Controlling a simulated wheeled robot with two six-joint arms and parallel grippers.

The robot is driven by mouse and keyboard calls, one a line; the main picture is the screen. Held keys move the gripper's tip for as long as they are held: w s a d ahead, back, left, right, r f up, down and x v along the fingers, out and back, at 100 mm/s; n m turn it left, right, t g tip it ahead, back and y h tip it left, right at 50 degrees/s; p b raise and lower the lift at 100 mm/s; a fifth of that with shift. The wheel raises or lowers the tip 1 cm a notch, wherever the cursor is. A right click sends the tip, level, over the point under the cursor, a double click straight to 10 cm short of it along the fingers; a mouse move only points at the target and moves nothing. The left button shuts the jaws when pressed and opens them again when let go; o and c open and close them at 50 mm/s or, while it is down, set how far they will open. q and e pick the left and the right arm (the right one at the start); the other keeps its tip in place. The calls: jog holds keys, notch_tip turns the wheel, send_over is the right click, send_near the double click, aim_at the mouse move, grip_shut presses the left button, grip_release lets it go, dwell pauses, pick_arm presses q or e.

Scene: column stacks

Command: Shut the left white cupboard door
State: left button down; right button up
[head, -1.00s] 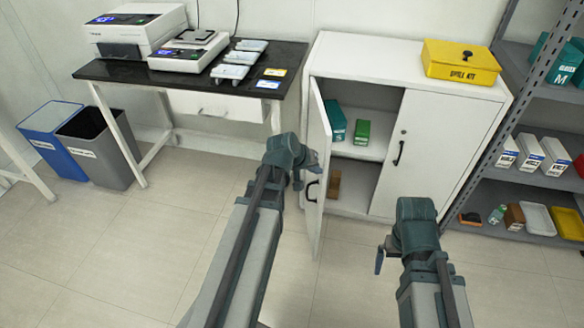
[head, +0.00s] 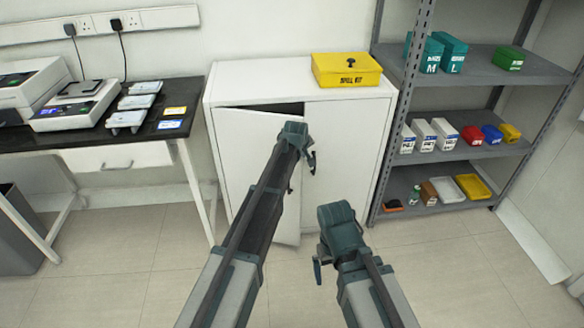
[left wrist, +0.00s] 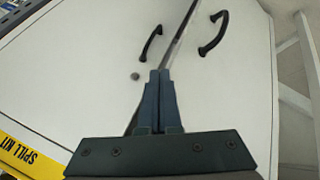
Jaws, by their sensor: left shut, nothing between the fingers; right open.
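The left white cupboard door (head: 242,142) is ajar in the head view, with a narrow dark gap along its top. My left arm covers much of it. In the left wrist view the left door (left wrist: 235,95) and its black handle (left wrist: 213,35) are on the right, beside a thin gap. My left gripper (head: 312,160) is shut and empty in front of the doors. Its fingertips (left wrist: 160,74) appear near the gap; I cannot tell whether they touch. My right gripper (head: 318,272) is open and empty, lower and in front of the cupboard.
The right cupboard door (head: 345,140) is closed. A yellow spill kit box (head: 346,70) sits on the cupboard top. A grey shelf rack (head: 470,149) stands close on the right, and a black-topped bench (head: 160,133) on the left. The floor in front is clear.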

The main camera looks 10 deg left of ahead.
pick_arm(q)
jog(key=w, duration=0.8)
jog(key=shift+w+d, duration=0.15)
jog(key=shift+w, duration=0.2)
